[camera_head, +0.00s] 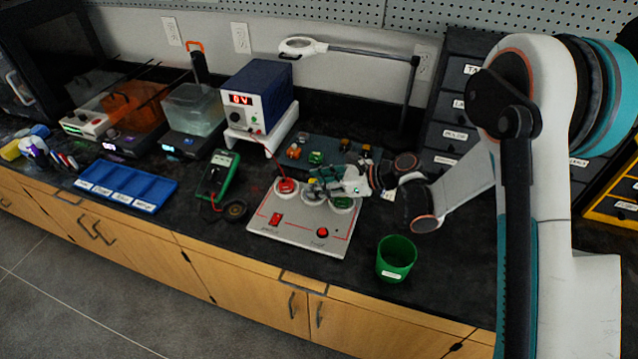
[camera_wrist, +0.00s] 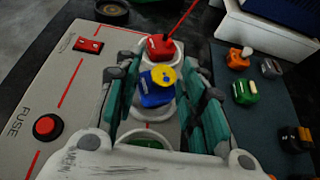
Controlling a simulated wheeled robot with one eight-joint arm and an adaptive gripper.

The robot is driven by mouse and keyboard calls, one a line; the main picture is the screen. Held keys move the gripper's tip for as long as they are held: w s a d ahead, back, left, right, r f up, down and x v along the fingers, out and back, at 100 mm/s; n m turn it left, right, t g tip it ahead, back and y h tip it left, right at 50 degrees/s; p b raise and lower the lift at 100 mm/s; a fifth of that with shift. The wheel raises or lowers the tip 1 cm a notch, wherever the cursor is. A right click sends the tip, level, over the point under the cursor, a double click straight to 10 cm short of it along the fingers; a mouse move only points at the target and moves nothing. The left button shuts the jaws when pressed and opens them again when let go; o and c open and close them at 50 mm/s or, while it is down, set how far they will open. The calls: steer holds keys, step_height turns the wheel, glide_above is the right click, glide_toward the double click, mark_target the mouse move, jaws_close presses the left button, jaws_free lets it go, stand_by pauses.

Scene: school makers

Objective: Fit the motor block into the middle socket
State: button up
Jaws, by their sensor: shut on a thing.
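My gripper (camera_wrist: 158,88) has its teal fingers on both sides of a blue block with a yellow top (camera_wrist: 156,86), which I take to be the motor block. The gripper is shut on it, over the middle socket (camera_wrist: 163,107) of the grey board (camera_head: 296,238). The block's underside is hidden, so I cannot tell whether it is seated. A red block (camera_wrist: 160,47) sits in the socket on one side, and a green block (camera_wrist: 147,143) shows in the socket on the other. In the head view my gripper (camera_head: 325,183) largely hides the middle socket.
A dark tray (camera_head: 285,146) behind the board holds several small blocks. A red lead rises from the red block. A green cup (camera_head: 396,258) stands right of the board, a multimeter (camera_head: 218,176) left. The power supply (camera_head: 258,98) stands behind. Bench is clear between board and cup.

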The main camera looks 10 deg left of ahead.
steer(key=shift+f+b, duration=0.45)
steer(key=shift+f, duration=0.1)
stand_by(0.4)
steer(key=o, duration=0.8)
steer(key=shift+c, duration=0.2)
steer(key=shift+d, duration=0.1)
steer(key=shift+p+v, duration=0.7)
steer(key=shift+v, duration=4.7)
